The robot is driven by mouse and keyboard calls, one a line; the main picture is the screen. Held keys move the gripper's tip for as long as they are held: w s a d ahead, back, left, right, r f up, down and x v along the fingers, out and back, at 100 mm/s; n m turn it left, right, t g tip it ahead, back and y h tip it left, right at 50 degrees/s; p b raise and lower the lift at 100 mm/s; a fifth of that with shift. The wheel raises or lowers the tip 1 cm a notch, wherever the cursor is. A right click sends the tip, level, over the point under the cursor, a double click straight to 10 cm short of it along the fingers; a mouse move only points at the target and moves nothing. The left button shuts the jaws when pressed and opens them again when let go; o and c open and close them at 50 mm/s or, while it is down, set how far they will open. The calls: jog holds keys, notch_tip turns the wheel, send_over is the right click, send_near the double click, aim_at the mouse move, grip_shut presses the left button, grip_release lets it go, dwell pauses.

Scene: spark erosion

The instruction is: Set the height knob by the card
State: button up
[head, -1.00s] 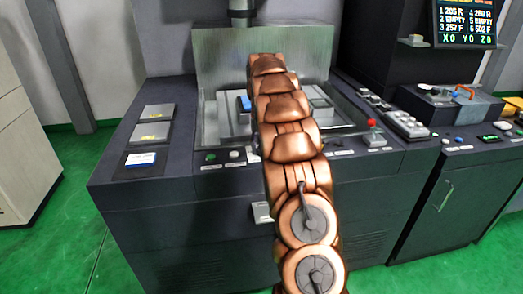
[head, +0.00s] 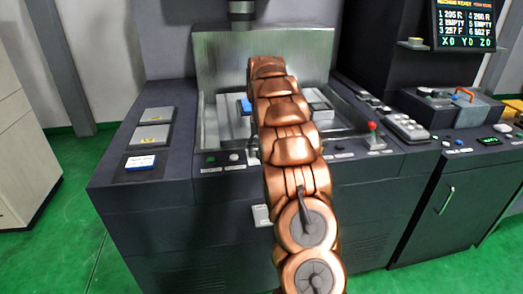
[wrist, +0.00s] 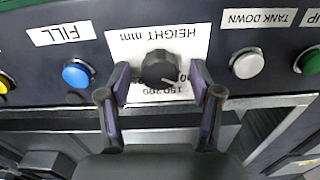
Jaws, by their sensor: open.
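The height knob (wrist: 160,69) is a dark round knob in the wrist view, on a white label reading HEIGHT mm. A pale mark shows on its lower right edge. Numbers 150 and 200 show below it, partly covered by the knob. My gripper (wrist: 162,86) is open, with one finger on each side of the knob; I cannot tell whether they touch it. In the head view my arm hides the knob and the gripper. A white card with a blue edge (head: 140,162) lies on the left of the machine top; its writing is too small to read.
Beside the knob are a blue FILL button (wrist: 77,73), a white TANK DOWN button (wrist: 247,64) and a green button (wrist: 310,62). A red-topped lever (head: 373,132) stands right of my arm. A screen (head: 466,24) hangs at the upper right.

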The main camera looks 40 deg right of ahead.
jog(key=shift+r, duration=3.7)
jog(key=shift+a+r, duration=0.1)
